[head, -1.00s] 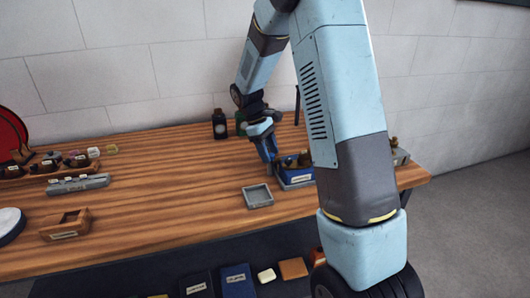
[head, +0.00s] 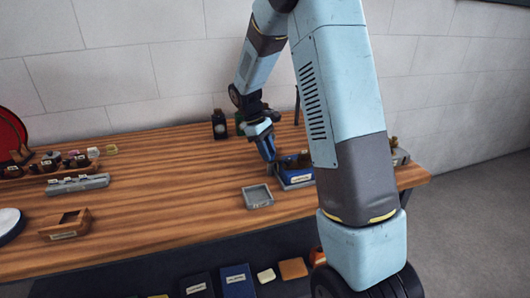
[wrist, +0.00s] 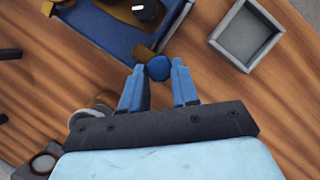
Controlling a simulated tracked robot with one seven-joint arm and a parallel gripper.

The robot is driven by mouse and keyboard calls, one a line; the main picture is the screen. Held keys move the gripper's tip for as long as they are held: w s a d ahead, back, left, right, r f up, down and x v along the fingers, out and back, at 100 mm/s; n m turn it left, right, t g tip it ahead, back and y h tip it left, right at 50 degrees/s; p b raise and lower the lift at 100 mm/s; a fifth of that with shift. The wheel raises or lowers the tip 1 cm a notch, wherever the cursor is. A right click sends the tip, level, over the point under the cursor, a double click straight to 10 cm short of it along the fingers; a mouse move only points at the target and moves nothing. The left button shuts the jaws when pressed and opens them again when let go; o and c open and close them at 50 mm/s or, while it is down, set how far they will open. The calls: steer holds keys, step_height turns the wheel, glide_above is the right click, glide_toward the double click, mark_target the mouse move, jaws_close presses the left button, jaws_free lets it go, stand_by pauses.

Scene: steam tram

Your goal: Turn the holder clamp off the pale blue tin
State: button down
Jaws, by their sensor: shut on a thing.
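My gripper (head: 271,162) points down at the left end of a blue holder (head: 297,180) on the table. In the wrist view my two fingers (wrist: 158,72) stand on either side of a round blue knob (wrist: 158,68) and are shut on it. The knob sits at a corner of the blue holder (wrist: 115,35), beside a small brown piece (wrist: 144,52). Inside the holder are brown and dark items, partly cut off by the picture edge. I cannot make out a pale blue tin or how the clamp lies.
A small grey tray (head: 257,197) stands empty just left of the holder in the head view. A dark bottle (head: 219,124) stands behind. A wooden box (head: 65,224) and a grey rack (head: 78,185) are far left. The middle left of the table is clear.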

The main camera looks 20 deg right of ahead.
steer(key=shift+s+d, duration=0.1)
steer(key=shift+s, duration=0.05)
steer(key=shift+d+f+m+g+y, duration=0.15)
steer(key=shift+m+g+y, duration=0.2)
steer(key=shift+m, duration=0.65)
steer(key=m+y, duration=0.1)
steer(key=m, duration=0.2)
steer(key=m+g+y, duration=0.1)
steer(key=m, duration=0.2)
steer(key=shift+d, duration=0.2)
steer(key=m+y, duration=0.1)
steer(key=m, duration=0.1)
steer(key=m+y, duration=0.1)
steer(key=m, duration=0.2)
steer(key=shift+d+m+t, duration=0.1)
steer(key=shift+m+t, duration=0.15)
steer(key=shift+m, duration=0.05)
steer(key=shift+m+t+y, duration=0.4)
steer(key=shift+m+y, duration=0.45)
steer(key=shift+m, duration=1.25)
steer(key=c, duration=0.8)
jaws_free()
steer(key=shift+c, duration=0.2)
